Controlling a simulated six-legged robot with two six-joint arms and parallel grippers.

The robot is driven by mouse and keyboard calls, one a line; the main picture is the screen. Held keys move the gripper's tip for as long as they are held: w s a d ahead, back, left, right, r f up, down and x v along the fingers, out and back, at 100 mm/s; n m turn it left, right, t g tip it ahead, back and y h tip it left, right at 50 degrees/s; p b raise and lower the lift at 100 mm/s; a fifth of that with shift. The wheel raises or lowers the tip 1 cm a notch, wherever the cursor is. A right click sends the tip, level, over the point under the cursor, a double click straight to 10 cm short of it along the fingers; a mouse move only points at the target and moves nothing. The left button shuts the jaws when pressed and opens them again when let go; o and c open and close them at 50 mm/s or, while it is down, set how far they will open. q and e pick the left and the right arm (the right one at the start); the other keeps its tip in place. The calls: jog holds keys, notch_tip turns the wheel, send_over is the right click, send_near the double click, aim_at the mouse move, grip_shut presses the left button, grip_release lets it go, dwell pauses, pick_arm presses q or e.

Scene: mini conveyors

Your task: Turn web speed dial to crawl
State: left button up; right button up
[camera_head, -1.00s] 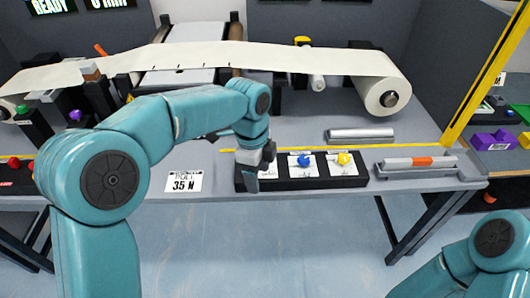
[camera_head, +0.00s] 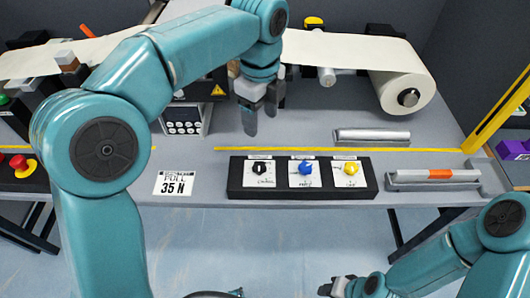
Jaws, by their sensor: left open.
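A black dial panel (camera_head: 236,191) lies along the table's front edge. It bears a black dial (camera_head: 260,168), a blue dial (camera_head: 305,169) and a yellow dial (camera_head: 351,169), each on a white plate. The plate labels are too small to read, so I cannot tell which dial is the web speed dial. My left gripper (camera_head: 261,126) is open and empty, pointing down behind the panel, above the table and apart from the dials. My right gripper (camera_head: 339,287) is low at the bottom edge, in front of the table; its jaws are unclear.
A card reading 35 N (camera_head: 174,184) lies left of the panel. A metal bar with an orange band (camera_head: 440,174) sits in a holder on the right, with a silver bar (camera_head: 372,135) behind. A white web roll (camera_head: 405,80) stands at the back. Red buttons (camera_head: 20,165) are far left.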

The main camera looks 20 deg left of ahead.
aim_at(261, 166)
pick_arm(q)
jog(key=f, duration=0.5)
jog(key=f+b, duration=0.1)
jog(key=f, duration=0.4)
jog(key=f+b, duration=0.1)
jog(key=f, duration=0.4)
jog(key=shift+s+f, duration=0.15)
jog(key=shift+s, duration=0.25)
jog(key=shift+f, duration=0.2)
jog(key=shift+s, duration=0.2)
jog(key=shift+w+f, duration=0.1)
jog(key=shift+w, duration=0.1)
jog(key=shift+c, duration=0.9)
jog(key=c, duration=0.9)
